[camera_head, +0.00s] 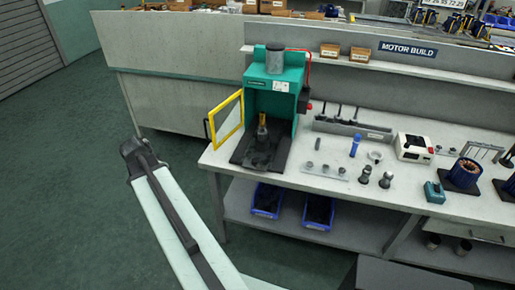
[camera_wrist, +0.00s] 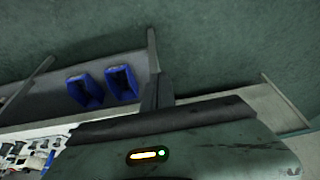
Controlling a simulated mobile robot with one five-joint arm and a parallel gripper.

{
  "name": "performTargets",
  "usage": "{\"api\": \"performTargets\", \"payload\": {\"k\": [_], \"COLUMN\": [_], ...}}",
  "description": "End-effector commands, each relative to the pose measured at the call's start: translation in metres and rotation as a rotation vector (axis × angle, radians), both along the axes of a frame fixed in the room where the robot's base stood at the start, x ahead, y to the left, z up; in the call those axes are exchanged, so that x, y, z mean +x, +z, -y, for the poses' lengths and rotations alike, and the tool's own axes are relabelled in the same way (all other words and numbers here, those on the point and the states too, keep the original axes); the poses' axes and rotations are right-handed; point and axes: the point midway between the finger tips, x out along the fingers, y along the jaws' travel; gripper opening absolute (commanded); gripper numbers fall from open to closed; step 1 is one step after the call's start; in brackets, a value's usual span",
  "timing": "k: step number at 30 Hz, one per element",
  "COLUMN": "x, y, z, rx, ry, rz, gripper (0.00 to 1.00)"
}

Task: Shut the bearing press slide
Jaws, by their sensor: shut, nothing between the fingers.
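The bearing press (camera_head: 278,78) is a teal, open-fronted frame with a grey cylinder on top, at the left end of the bench in the head view. Its black slide (camera_head: 248,158) sticks out of the front, toward the bench edge. A dark fixture with a brass-coloured piece (camera_head: 262,130) stands on the slide. A yellow-framed guard door (camera_head: 228,118) hangs open to the left. In the wrist view my gripper (camera_wrist: 156,92) shows as dark fingers, shut and empty, pointing toward the under-bench shelf. The press is not identifiable there. I cannot make out the fingers in the head view.
The bench (camera_head: 318,185) holds small metal parts, a blue bottle (camera_head: 355,145), a white box (camera_head: 413,148) and motor windings to the right. Two blue bins (camera_head: 268,200) (camera_head: 319,212) sit on the shelf below.

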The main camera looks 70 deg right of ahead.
Motion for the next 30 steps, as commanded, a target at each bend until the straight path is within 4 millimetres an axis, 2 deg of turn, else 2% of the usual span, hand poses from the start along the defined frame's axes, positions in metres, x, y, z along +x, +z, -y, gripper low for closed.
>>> {"api": "performTargets", "payload": {"k": [1, 2, 3, 6, 9, 12, 14, 19, 23, 30], "x": [-0.034, -0.055, -0.084, -0.154, -0.207, -0.236, -0.243, -0.245, -0.246, -0.255], "y": [0.010, 0.015, 0.021, 0.034, 0.043, 0.047, 0.048, 0.046, 0.035, -0.002], "z": [0.061, 0.092, 0.129, 0.199, 0.240, 0.259, 0.263, 0.265, 0.271, 0.294], "rx": [-0.048, -0.078, -0.119, -0.212, -0.281, -0.321, -0.331, -0.333, -0.332, -0.332], "ry": [-0.210, -0.330, -0.478, -0.785, -0.985, -1.089, -1.116, -1.122, -1.122, -1.122], "rz": [0.048, 0.082, 0.124, 0.219, 0.289, 0.329, 0.340, 0.343, 0.342, 0.341], "gripper": [0.00, 0.00, 0.00, 0.00, 0.00, 0.00, 0.00, 0.00, 0.00, 0.00]}}
